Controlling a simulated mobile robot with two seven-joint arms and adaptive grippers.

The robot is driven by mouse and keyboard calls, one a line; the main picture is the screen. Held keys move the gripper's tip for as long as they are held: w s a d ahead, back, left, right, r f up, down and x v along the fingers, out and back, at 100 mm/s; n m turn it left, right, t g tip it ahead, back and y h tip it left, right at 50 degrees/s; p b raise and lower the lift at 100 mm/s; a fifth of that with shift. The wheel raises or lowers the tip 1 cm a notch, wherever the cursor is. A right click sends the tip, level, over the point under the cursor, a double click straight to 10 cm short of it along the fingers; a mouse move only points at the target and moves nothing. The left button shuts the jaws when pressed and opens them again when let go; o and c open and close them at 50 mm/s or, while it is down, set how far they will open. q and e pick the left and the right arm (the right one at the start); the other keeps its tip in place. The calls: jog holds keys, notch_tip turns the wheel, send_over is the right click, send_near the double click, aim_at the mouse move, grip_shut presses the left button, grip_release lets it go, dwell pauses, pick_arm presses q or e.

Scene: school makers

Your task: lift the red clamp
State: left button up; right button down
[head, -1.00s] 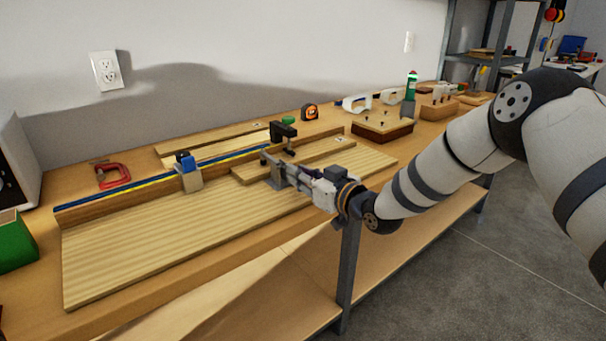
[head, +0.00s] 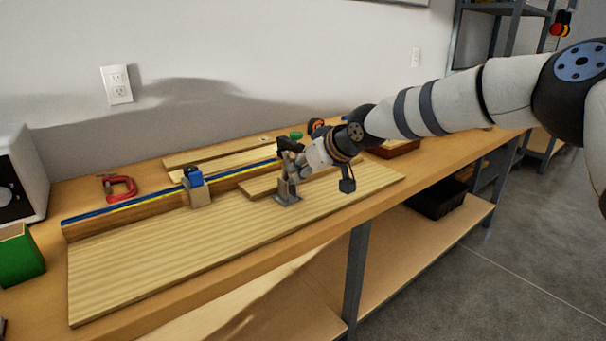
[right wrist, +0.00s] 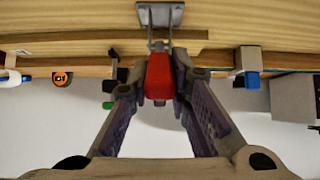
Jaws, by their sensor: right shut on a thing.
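A metal clamp (head: 288,197) with a flat grey base plate is at the board's middle right, by a short plank. In the right wrist view its red handle (right wrist: 159,76) is between my fingers. My right gripper (head: 293,168) is shut on that handle and tilts down from the right; it also shows in the right wrist view (right wrist: 160,88). I cannot tell whether the plate touches the board. A separate red C-shaped clamp (head: 123,187) lies at the back left of the bench, away from my gripper. My left gripper is not in view.
The wide wooden board (head: 150,260) lies on the bench, with a fence rail (head: 135,208) and a blue-topped block (head: 196,192). A black clamp (head: 288,145) stands behind my gripper. A green box (head: 20,255) is at the left. The board's front left is clear.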

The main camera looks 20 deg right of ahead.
jog(key=shift+r, duration=0.1)
dwell(0.3)
jog(key=c, duration=1.5)
grip_release()
jog(key=shift+w, duration=0.1)
jog(key=v, duration=1.2)
